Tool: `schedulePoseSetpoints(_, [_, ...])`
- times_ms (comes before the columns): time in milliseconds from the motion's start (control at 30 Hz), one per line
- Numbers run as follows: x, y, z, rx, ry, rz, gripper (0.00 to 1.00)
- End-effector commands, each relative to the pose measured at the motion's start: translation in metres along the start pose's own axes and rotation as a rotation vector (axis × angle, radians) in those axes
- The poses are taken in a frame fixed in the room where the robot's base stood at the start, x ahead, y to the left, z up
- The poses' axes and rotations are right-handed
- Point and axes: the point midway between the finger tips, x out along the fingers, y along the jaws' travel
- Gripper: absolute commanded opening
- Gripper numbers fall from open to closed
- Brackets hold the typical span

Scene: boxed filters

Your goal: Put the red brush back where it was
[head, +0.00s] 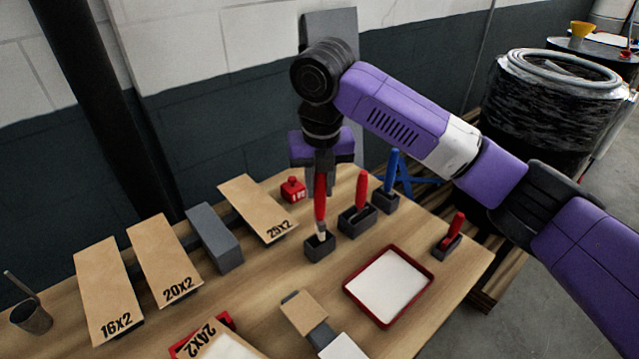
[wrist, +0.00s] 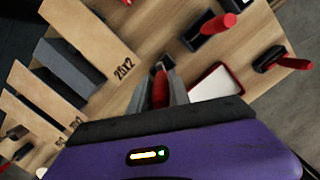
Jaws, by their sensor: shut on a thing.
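The red brush (head: 320,196) stands upright with a pale ferrule at its lower end. My gripper (head: 319,178) points down and is shut on the upper part of its handle. In the wrist view the red handle (wrist: 160,90) shows between the two fingers (wrist: 160,78). The brush's lower end is at a small dark holder (head: 319,248) on the table. It appears to be at or in the opening, but I cannot tell how deep.
Close right stand a red-handled tool (head: 360,190) and a blue-handled tool (head: 391,172) in dark holders. A smaller red-handled tool (head: 457,224) stands farther right. A red tray (head: 347,287) lies in front. A small red container (head: 292,190), a grey block (head: 214,238) and labelled boxes (head: 262,207) are left.

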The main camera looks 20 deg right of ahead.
Motion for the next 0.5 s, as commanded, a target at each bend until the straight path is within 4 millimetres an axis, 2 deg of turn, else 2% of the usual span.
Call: schedulePoseSetpoints(500, [0.0093, 0.0001, -0.0011, 0.000, 0.000, 0.000, 0.00])
